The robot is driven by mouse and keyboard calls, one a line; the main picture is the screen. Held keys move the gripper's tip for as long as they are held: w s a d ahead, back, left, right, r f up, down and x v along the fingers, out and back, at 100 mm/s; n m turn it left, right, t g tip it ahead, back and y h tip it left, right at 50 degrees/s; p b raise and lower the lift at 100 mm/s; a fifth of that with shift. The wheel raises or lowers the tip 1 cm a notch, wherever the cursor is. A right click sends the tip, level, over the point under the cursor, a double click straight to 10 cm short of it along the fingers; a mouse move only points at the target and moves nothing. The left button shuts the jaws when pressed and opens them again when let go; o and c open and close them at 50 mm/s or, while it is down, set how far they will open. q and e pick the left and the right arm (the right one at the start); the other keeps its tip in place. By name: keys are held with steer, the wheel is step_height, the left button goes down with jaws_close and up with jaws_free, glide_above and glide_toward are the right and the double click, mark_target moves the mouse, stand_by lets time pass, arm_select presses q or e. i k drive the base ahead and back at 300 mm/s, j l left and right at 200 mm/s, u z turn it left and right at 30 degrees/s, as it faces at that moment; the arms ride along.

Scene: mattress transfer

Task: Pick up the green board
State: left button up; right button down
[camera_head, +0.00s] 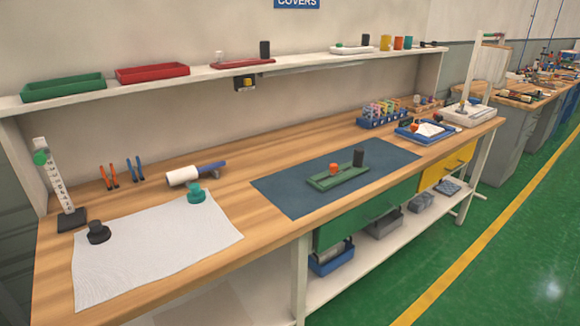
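A green board (324,181) lies on the dark blue mat (284,192) on the workbench. A black cylinder (358,158) stands upright at its far right end. A small orange piece (333,168) is on the board near its middle. Neither of my grippers shows in the head view.
A white sheet (150,256) with a black knob (98,232) and a teal knob (196,193) lies at the left. A green tray (64,87) and a red tray (152,72) sit on the shelf. Blue trays stand at the bench's right. Bare wood (250,165) lies behind the mat.

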mark_target(323, 182)
steer(key=i+l+u, duration=0.25)
steer(key=l+u, duration=0.3)
steer(key=i+l+u, duration=0.4)
steer(key=l, duration=0.4)
steer(key=l+u, duration=0.15)
steer(key=l, duration=0.4)
steer(key=i+l, duration=0.1)
steer(key=l, duration=0.8)
steer(key=i+l, duration=0.15)
steer(key=l, duration=0.25)
steer(key=i+l, duration=0.1)
steer(key=l, duration=0.35)
steer(key=k+l, duration=0.15)
steer(key=k, duration=0.35)
steer(key=i+j, duration=0.15)
steer(key=i, duration=0.35)
